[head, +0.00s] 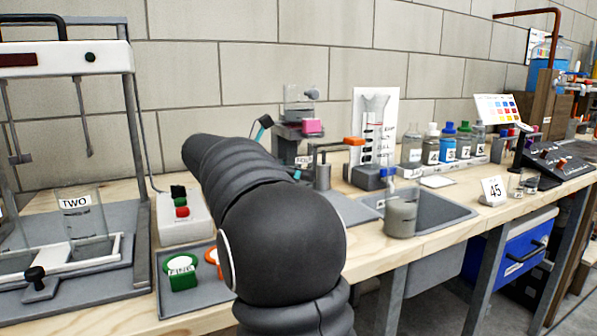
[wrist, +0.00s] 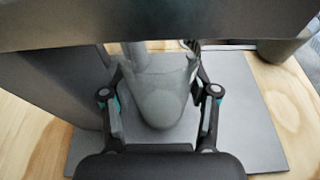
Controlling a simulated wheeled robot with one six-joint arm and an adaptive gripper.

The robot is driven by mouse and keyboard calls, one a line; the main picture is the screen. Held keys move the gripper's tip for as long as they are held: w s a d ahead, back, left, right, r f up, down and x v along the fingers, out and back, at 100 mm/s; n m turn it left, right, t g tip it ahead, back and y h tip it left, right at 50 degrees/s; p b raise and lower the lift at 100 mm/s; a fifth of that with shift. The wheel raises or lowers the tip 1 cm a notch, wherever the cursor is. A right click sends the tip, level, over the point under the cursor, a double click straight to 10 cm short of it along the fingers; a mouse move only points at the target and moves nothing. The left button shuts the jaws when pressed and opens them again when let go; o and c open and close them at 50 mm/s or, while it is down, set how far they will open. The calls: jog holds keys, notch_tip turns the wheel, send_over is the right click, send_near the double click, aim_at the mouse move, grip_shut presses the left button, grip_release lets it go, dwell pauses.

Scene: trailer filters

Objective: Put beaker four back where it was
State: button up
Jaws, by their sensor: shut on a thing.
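Beaker four (head: 303,162) shows in the head view as a label reading "FOU", the rest hidden behind my arm. In the wrist view the clear, greyish beaker (wrist: 163,98) sits between the two fingers of my gripper (wrist: 160,112), which is shut on it. A pale tube or rod shows at its far side, and a grey plate (wrist: 235,110) lies below. I cannot tell whether the beaker touches the plate. In the head view my gripper shows only as teal bits beside the label. Beaker two (head: 78,220) stands in the stirring frame at the left.
A grey apparatus with a pink block (head: 312,126) stands behind my gripper. A jar with a blue-topped piece (head: 401,212) stands near the sink (head: 432,212). A control box (head: 182,215) and tray of tags (head: 168,290) are left of my arm. Several bottles line the back right.

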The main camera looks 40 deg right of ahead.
jog(key=shift+f, duration=0.15)
jog(key=o, duration=1)
jog(key=shift+a+r, duration=0.15)
jog(key=shift+r, duration=0.1)
jog(key=p+v, duration=0.1)
jog(key=v, duration=1)
jog(key=shift+a+r+p, duration=0.1)
jog(key=shift+a+p, duration=0.2)
jog(key=shift+a, duration=0.1)
